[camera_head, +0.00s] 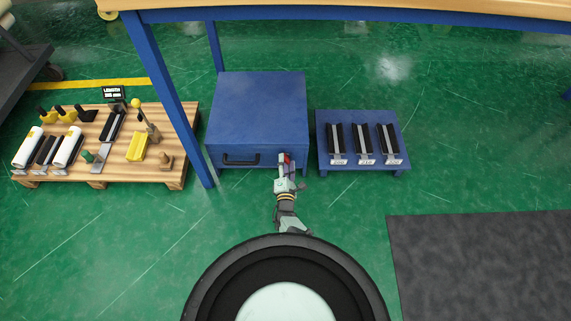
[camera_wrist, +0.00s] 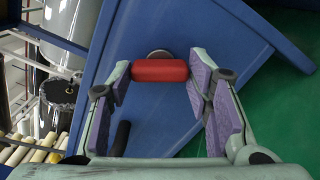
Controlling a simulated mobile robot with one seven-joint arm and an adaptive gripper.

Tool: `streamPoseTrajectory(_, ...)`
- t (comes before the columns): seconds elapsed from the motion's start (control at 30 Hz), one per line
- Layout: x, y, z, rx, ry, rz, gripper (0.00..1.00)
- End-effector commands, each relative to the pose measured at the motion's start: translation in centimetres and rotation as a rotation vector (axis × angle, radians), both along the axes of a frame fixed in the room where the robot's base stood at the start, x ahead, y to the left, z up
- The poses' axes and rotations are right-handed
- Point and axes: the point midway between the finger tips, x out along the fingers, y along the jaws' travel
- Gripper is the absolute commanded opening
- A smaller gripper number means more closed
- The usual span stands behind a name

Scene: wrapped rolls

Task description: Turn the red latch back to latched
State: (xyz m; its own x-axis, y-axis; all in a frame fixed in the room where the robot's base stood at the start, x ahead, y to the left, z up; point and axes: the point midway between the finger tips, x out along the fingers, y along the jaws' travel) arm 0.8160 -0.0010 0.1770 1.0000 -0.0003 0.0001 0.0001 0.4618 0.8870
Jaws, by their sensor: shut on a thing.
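The red latch (camera_head: 288,158) is on the front of the blue cabinet (camera_head: 258,105), near its right edge. In the wrist view the latch (camera_wrist: 160,70) is a short red bar on a round dark mount, lying crosswise between my finger pads. My gripper (camera_head: 286,166) reaches the cabinet front and is shut on the red latch; its fingers (camera_wrist: 161,80) flank the bar's two ends in the wrist view. In the head view the gripper partly hides the latch. The black drawer handle (camera_head: 241,160) is left of the latch.
A blue stand (camera_head: 362,116) with several black items is to the right. A wooden pallet (camera_head: 110,172) with rolls and tools lies left. A blue table leg (camera_head: 170,100) stands close to the cabinet's left side. A dark mat (camera_head: 480,260) lies right; green floor in front is open.

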Motion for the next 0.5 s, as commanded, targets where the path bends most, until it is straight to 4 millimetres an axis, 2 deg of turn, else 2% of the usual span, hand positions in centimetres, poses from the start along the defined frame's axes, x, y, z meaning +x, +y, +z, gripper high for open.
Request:
streamPoseTrajectory(0.2, 0.01, 0.00, -0.06, 0.193, 0.001, 0.000, 0.18)
streamPoseTrajectory(0.5, 0.00, 0.03, -0.06, 0.391, 0.001, 0.000, 0.18)
